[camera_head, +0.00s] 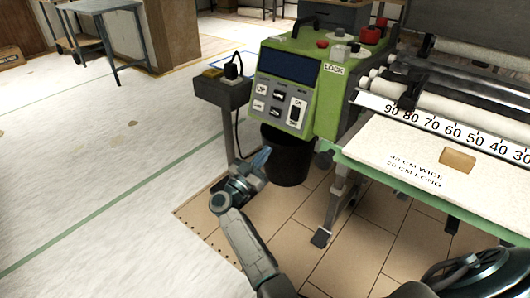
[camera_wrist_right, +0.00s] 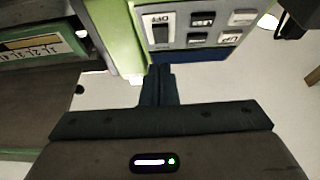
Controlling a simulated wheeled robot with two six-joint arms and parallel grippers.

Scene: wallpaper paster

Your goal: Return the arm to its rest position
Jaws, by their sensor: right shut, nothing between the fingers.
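My right gripper (camera_head: 262,157) is in the head view, in front of and below the green machine's control panel (camera_head: 283,103). Its fingers are shut with nothing between them. In the right wrist view the shut fingers (camera_wrist_right: 159,82) point toward the panel's grey switch (camera_wrist_right: 161,28) and buttons, with no clear contact. My right arm reaches up from the bottom edge of the head view. My left gripper is not in view.
A dark bin (camera_head: 287,160) stands just behind my right gripper. A small grey stand (camera_head: 222,92) with a plug is left of the machine. The white pasting table (camera_head: 400,160) with its ruler and rollers lies to the right. Floor at left is clear.

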